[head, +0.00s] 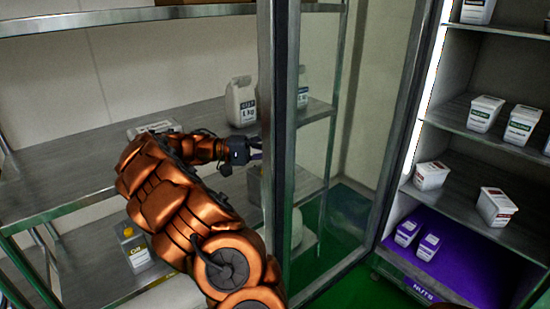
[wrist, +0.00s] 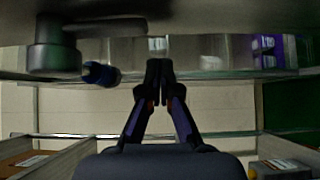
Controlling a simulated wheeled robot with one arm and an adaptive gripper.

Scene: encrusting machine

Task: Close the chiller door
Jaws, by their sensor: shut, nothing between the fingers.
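The chiller door (head: 279,120) is a tall glass door with a grey metal frame. It stands wide open in the head view, its free edge towards me and its far side near the chiller's lit left edge. The chiller (head: 474,139) is on the right, its shelves exposed. My gripper (head: 258,149) is just left of the door's near frame post, in front of the steel shelving. Whether it touches the post cannot be told. In the wrist view my gripper (wrist: 158,70) has its fingers together with nothing between them. I cannot make out the door in the wrist view.
Steel shelving (head: 75,165) fills the left, close to my arm, with a white jug (head: 241,102) near my gripper. White tubs (head: 486,113) and purple packs (head: 428,246) sit in the chiller. Green floor (head: 352,283) shows below the door.

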